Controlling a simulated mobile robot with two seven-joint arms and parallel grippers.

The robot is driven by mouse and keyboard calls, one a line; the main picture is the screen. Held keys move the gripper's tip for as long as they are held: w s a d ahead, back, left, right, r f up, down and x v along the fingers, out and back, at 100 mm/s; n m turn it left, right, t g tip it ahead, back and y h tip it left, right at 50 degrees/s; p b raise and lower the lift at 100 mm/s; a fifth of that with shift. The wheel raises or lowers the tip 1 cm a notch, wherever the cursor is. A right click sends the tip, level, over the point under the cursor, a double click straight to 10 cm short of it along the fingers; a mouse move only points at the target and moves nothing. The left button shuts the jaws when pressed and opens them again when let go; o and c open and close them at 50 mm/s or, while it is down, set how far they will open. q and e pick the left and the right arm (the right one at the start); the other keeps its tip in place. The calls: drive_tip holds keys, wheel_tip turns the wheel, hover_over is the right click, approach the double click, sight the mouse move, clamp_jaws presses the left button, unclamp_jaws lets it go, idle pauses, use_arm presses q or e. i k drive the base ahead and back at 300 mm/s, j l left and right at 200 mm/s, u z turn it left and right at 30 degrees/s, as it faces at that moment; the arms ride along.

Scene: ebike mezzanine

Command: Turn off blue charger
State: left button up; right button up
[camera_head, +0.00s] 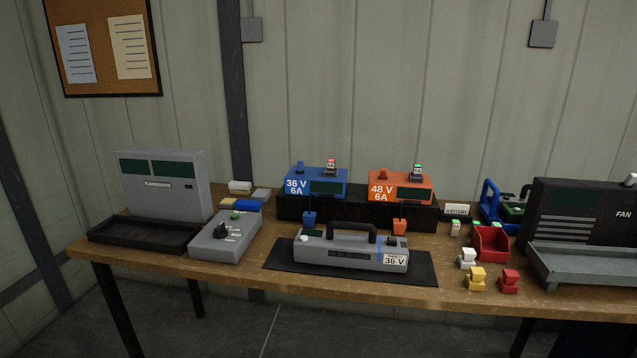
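The blue charger (316,181), marked 36 V 6A, stands on the left part of a black riser (350,211) at the back of the workbench. It has a dark display on its front. On its top are a small blue part at the left and a small switch (331,168) with a reddish top; its exact position is too small to tell. A blue plug (309,219) stands in front of the riser. Neither of my grippers shows in the head view.
An orange 48 V charger (400,187) stands right of the blue one. A grey 36 V battery (350,249) with a handle lies on a black mat (425,270) in front. A grey box with a knob (224,236) is at left, a red bin (491,242) at right.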

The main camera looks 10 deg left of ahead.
sight(300, 170)
drive_tip(key=i+j, duration=0.45)
drive_tip(key=i, duration=0.15)
drive_tip(key=i+j, duration=0.4)
drive_tip(key=i, duration=0.2)
drive_tip(key=i+j, duration=0.45)
drive_tip(key=i, duration=0.15)
drive_tip(key=k+l+z, duration=0.5)
drive_tip(key=k+l, duration=0.2)
drive_tip(key=k, duration=0.05)
